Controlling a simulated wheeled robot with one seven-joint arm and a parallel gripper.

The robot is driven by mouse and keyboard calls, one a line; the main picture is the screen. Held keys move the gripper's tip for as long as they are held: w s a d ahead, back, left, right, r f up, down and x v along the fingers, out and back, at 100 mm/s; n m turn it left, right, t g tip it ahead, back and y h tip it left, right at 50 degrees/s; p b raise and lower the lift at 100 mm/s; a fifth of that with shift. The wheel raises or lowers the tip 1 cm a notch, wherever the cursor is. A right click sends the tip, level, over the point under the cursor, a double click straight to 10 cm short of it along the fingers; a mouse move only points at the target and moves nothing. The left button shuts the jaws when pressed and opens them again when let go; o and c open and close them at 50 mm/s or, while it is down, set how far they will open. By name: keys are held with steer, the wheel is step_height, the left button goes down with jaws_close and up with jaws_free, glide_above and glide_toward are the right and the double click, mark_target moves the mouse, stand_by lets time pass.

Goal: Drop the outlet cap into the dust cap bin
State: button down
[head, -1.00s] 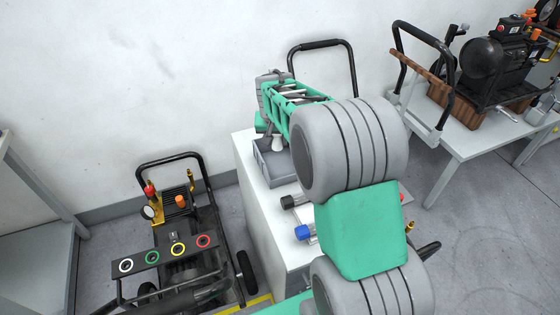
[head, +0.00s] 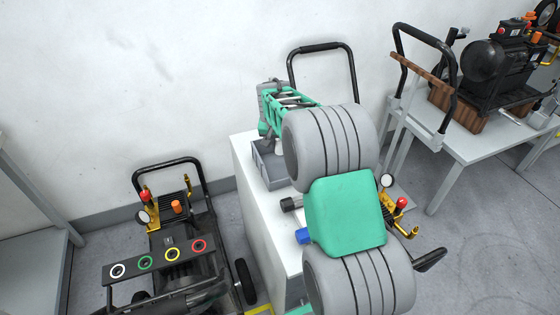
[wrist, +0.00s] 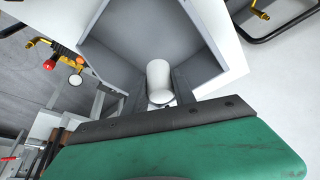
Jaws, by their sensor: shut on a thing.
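My gripper (wrist: 159,88) is shut on a pale, cylindrical cap (wrist: 158,74), which I take as the outlet cap. In the wrist view the cap sits between the two dark fingers, with the grey bin (wrist: 112,28) open behind and below it. The bin (head: 257,166) also shows in the head view, on the white cabinet top by the wall, with my gripper (head: 268,146) at its top. My arm hides part of the bin. The head view does not clearly show how far the cap is below the rim.
A dark and a blue-capped cylinder (head: 302,236) lie on the white cabinet (head: 268,212) near my arm. A pressure washer (head: 172,240) stands at the left. Another washer's gauge and red knob (head: 400,202) show right of my arm. Tables with equipment (head: 480,150) stand farther right.

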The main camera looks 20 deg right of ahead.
steer(key=c, duration=0.9)
jaws_free()
steer(key=shift+c, duration=0.2)
steer(key=v, duration=0.8)
steer(key=s+a+r+n+y+p, duration=0.1)
steer(key=s+a+r+n+p, duration=0.2)
steer(key=s, duration=0.5)
steer(key=s+a+r+p, duration=0.3)
steer(key=s+a+r, duration=0.2)
steer(key=s+r, duration=0.15)
steer(key=s+a+f+n+p, duration=0.1)
steer(key=s+a, duration=0.1)
steer(key=s, duration=0.4)
steer(key=s+a+f+n+y+p, duration=0.1)
steer(key=s+a+n, duration=0.1)
steer(key=s, duration=0.5)
steer(key=shift+g+p, duration=0.3)
